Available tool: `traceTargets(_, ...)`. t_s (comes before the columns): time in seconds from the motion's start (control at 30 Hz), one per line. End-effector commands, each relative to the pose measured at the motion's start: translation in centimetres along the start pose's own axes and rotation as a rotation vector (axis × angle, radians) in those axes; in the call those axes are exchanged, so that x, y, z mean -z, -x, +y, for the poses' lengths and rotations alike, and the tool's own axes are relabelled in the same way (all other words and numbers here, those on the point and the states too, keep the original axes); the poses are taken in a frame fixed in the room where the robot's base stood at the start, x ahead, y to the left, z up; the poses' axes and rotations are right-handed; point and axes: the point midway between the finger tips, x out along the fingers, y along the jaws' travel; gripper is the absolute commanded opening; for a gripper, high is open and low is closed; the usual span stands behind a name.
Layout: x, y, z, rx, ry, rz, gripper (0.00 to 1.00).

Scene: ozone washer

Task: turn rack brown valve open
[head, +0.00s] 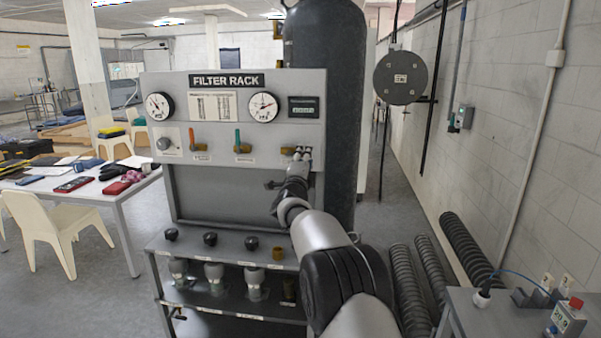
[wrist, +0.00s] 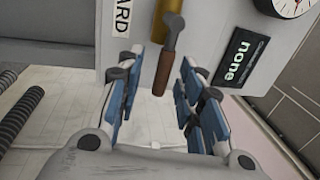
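The brown valve handle (wrist: 160,75) shows in the wrist view, on a grey lever coming from a brass valve body (wrist: 169,25) on the rack panel. My gripper (wrist: 161,82) is open, with its blue-padded fingers on either side of the handle. I see gaps on both sides; contact is not visible. In the head view my gripper (head: 296,168) is at the right part of the filter rack (head: 230,85), below the digital display. It hides most of the brown valve there. An orange-handled valve (head: 192,140) and a green-handled valve (head: 238,141) stand to the left, both handles upright.
A rack shelf (head: 215,250) with several black knobs juts out below the panel. A large dark tank (head: 335,60) stands behind the rack. Coiled hoses (head: 470,250) lie along the right wall. A table (head: 75,190) and chairs are at left. A bench (head: 480,310) is at lower right.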

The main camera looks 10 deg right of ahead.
Motion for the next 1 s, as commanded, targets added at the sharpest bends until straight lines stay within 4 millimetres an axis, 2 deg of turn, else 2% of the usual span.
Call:
traceTargets(0.6, -0.1, 9.1, -0.1, 0.000, 0.000, -0.003, 0.34)
traceTargets(0.8, 0.0, 10.5, 0.0, 0.001, 0.000, -0.002, 0.34)
traceTargets(1.0, 0.0, 10.6, 0.0, 0.001, 0.000, -0.002, 0.34)
